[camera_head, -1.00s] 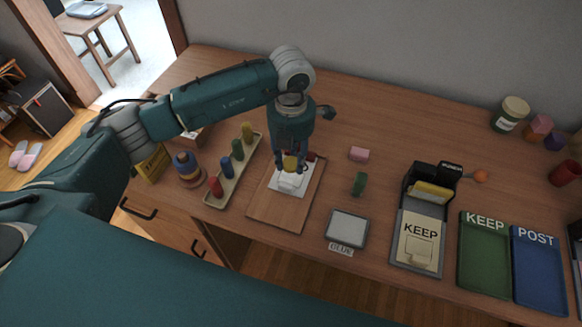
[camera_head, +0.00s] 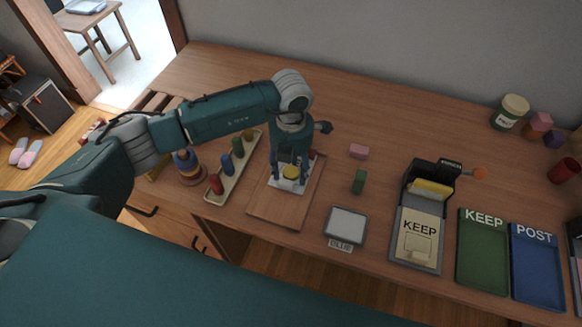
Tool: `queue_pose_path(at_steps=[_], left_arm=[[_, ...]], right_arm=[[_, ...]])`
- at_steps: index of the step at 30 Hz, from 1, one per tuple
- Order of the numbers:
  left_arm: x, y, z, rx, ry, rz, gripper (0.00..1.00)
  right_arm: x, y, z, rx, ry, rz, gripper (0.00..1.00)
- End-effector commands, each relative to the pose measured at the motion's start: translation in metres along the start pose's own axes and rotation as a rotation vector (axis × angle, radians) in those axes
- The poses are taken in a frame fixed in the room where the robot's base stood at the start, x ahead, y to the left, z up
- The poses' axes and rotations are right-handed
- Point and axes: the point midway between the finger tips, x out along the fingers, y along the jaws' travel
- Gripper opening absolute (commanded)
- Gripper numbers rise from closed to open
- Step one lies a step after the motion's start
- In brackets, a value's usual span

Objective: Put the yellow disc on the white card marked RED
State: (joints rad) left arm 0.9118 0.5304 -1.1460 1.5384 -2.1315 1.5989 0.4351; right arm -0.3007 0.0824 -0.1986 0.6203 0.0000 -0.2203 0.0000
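The yellow disc (camera_head: 291,172) is between the fingers of my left gripper (camera_head: 290,177), low over a white card (camera_head: 274,184). The card lies on a brown wooden board (camera_head: 278,208). The fingers are spread, with a gap visible on each side of the disc. The disc appears to rest on something white on the card; exact contact is hard to tell. The fingers partly hide the card, and no word on it can be read. My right gripper is not in view.
A tray of coloured pegs (camera_head: 215,198) and a ring stack (camera_head: 188,170) stand left of the board. A pink block (camera_head: 358,152), green block (camera_head: 359,181), GLUE pad (camera_head: 346,225) and punch (camera_head: 426,205) are to the right. The back middle of the desk is clear.

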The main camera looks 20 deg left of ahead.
Motion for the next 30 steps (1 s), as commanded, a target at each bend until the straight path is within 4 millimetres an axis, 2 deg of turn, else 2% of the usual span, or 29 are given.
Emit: queue_pose_path(at_steps=[7, 11, 14, 24, 30], left_arm=[[-0.001, 0.0, 0.0, -0.001, 0.0, 0.0, 0.52], [-0.008, 0.001, 0.001, 0.0, -0.002, 0.0, 0.52], [-0.024, 0.001, 0.002, -0.001, -0.005, 0.0, 0.52], [-0.095, 0.0, 0.001, 0.0, -0.004, 0.001, 0.52], [-0.119, 0.001, 0.001, 0.0, -0.002, 0.001, 0.52]], right_arm=[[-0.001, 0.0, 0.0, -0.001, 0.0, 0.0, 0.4], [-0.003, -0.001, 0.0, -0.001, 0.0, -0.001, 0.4], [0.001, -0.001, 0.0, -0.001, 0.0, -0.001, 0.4], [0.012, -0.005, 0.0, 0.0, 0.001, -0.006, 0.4], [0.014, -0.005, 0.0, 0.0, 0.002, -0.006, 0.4]])
